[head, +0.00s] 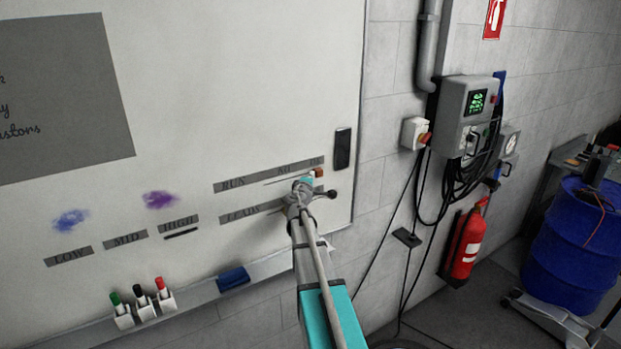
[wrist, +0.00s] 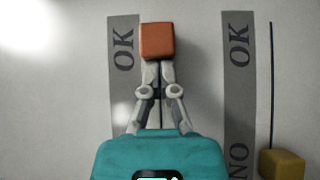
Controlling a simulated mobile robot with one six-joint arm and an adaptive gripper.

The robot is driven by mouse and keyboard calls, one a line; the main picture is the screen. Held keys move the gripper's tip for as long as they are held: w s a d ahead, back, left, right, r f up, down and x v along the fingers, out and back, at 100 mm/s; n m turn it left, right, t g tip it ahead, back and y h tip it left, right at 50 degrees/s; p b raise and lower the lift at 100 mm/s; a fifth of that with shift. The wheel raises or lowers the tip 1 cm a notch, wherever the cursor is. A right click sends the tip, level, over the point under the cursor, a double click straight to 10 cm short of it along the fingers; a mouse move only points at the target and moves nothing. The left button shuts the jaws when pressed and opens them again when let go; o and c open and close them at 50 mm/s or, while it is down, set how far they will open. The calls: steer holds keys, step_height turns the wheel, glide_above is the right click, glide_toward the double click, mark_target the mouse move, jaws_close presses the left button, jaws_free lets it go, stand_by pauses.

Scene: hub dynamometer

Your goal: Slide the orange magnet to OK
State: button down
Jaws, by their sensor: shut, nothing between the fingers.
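The orange magnet (wrist: 157,42) is on the whiteboard, right beside the word OK (wrist: 125,47) on the left grey strip in the wrist view. In the head view the magnet (head: 319,172) shows just under OK at the right end of the RUN strip (head: 270,174). My gripper (wrist: 156,68) is shut and empty. Its fingertips are at the magnet's lower edge in the wrist view; whether they touch it I cannot tell. In the head view my gripper (head: 309,181) is just left of the magnet and hides part of the board.
A yellow magnet (wrist: 282,163) sits by NO on a second strip (wrist: 239,80), below a thin dark line. A black device (head: 342,148) is on the board, right of the orange magnet. The tray (head: 270,278) holds a blue eraser (head: 233,278) and markers (head: 143,303).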

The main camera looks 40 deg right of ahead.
steer(key=a, duration=0.4)
steer(key=shift+w, duration=0.1)
steer(key=v, duration=1)
steer(key=shift+d, duration=0.1)
steer(key=s+a+f+m+g+y+b, duration=0.3)
steer(key=s+a+f, duration=0.1)
steer(key=a+f, duration=0.4)
steer(key=s+a+f+m+g+y+b, duration=0.2)
steer(key=s+a+f+g+y+b, duration=0.15)
steer(key=a+f, duration=0.45)
steer(key=s+a+f+m+g+y+b, duration=0.25)
steer(key=s+a+f+b, duration=0.2)
steer(key=f, duration=0.65)
steer(key=s+a+f+g+y+b, duration=0.1)
steer(key=s+a+f+y, duration=0.1)
steer(key=a, duration=0.4)
steer(key=s+a+f+g+y, duration=0.1)
steer(key=s+a+f+y, duration=0.1)
steer(key=s+a, duration=0.2)
steer(key=shift+a+f+g+y+b, duration=0.3)
steer(key=shift+a+y+b, duration=0.1)
steer(key=shift+a, duration=0.45)
steer(key=shift+m, duration=0.25)
stand_by(0.4)
